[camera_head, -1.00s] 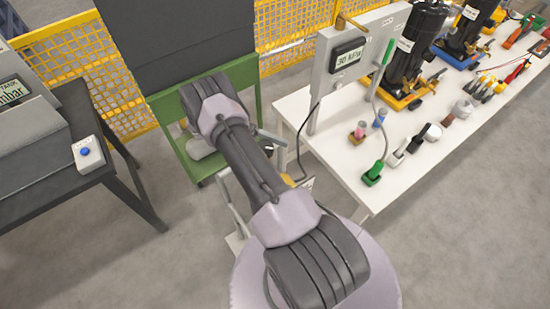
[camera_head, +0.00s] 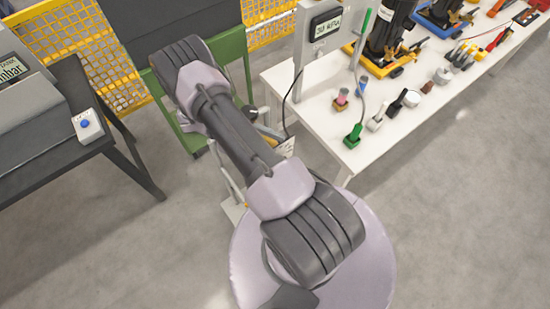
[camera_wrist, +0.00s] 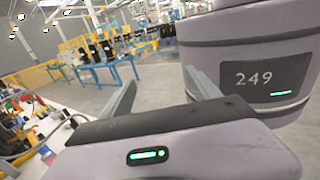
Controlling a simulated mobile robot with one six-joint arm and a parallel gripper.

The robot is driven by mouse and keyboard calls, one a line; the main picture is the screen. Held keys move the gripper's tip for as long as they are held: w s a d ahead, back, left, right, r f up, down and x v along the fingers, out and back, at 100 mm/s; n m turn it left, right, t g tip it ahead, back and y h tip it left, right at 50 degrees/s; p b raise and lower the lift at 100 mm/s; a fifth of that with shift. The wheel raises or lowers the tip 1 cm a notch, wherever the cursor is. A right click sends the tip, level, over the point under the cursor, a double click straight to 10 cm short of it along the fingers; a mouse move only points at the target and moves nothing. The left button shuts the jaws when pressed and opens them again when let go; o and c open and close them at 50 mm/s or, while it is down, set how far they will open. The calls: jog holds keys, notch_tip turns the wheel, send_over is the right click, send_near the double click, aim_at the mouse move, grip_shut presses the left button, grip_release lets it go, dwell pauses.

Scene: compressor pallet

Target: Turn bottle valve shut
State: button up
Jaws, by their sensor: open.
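I cannot make out the bottle or its valve in either view. A pale stand frame (camera_head: 233,208) shows partly behind my arm in the head view, with a small white card (camera_head: 286,147) near it. What stands on this frame is hidden by my arm. My gripper (camera_wrist: 160,78) shows in the wrist view with its two grey fingers spread apart and nothing between them.
A white bench (camera_head: 335,140) at the right carries a gauge box (camera_head: 322,30), a green-based tool (camera_head: 353,135) and several small items. A dark table (camera_head: 60,160) with a blue-button box (camera_head: 87,124) stands left. A green-framed panel (camera_head: 238,50) is behind. Grey floor (camera_head: 460,220) is clear at lower right.

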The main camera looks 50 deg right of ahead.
jog(key=shift+s+a, duration=0.3)
jog(key=shift+s, duration=0.1)
